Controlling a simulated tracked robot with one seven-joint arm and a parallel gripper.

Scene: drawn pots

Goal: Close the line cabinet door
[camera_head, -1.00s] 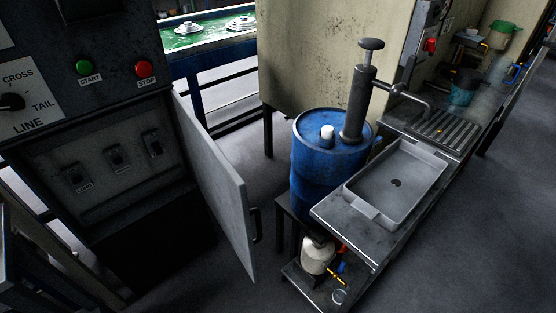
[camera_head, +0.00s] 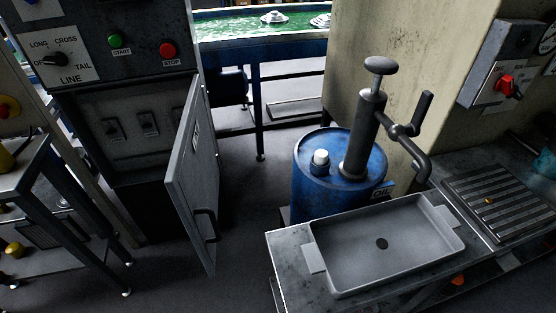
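The line cabinet (camera_head: 88,92) stands at the left, with a grey panel marked LINE, a green START button (camera_head: 115,40) and a red STOP button (camera_head: 167,49) on its upper part. Its grey door (camera_head: 196,165) is hinged on the right side and stands wide open, swung out toward me. A dark handle (camera_head: 207,224) sits low on the door's outer face. Switches (camera_head: 149,124) show inside the open compartment. My gripper is not in view.
A blue drum (camera_head: 310,190) with a hand pump stands right of the door, behind a bench with a grey tray (camera_head: 335,270). A metal stand (camera_head: 30,170) is at the left. Dark floor (camera_head: 185,285) is clear before the door.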

